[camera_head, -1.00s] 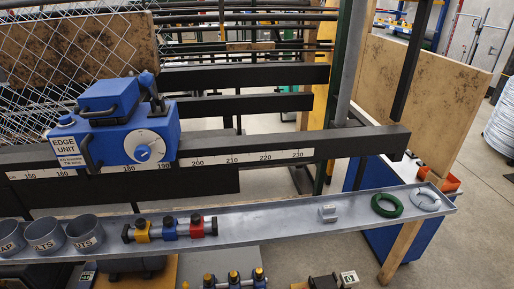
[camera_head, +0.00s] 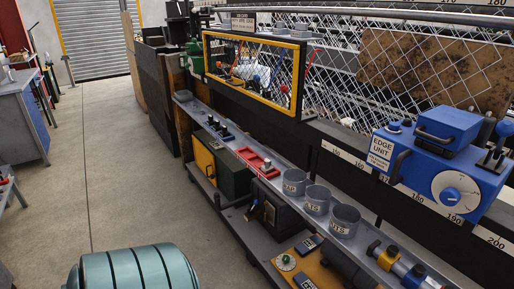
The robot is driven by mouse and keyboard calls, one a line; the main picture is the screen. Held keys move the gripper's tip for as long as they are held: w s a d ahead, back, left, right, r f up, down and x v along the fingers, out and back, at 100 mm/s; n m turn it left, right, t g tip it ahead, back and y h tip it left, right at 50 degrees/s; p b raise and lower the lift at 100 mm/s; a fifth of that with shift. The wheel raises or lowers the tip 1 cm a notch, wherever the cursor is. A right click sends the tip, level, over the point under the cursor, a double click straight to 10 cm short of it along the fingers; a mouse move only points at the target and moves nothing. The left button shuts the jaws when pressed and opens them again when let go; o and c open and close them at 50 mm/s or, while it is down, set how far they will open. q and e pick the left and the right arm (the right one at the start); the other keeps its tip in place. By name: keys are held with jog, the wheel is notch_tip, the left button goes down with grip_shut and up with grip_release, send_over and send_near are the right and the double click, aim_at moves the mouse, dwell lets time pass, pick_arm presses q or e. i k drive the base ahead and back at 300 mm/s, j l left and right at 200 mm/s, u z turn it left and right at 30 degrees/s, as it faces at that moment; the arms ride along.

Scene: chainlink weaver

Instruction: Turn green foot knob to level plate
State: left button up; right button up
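A yellow-orange plate (camera_head: 331,260) lies low at the bottom centre, on the lower shelf under the grey tray. A small round knob, greenish with a pale face (camera_head: 285,262), sits at its left corner. It is too small to tell its turn or whether it is the foot knob. Small dark boxes (camera_head: 309,243) are on the plate near the knob. I cannot tell whether the plate is level. Neither of my grippers is in view.
The long grey tray (camera_head: 232,146) above the plate holds several cups (camera_head: 317,200) and a red tray piece (camera_head: 258,161). The blue edge unit (camera_head: 440,160) is at right. A teal banded drum (camera_head: 135,268) stands at bottom left. Open floor (camera_head: 105,170) lies left.

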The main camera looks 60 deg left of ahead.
aim_at(285, 259)
jog(key=u, duration=1.5)
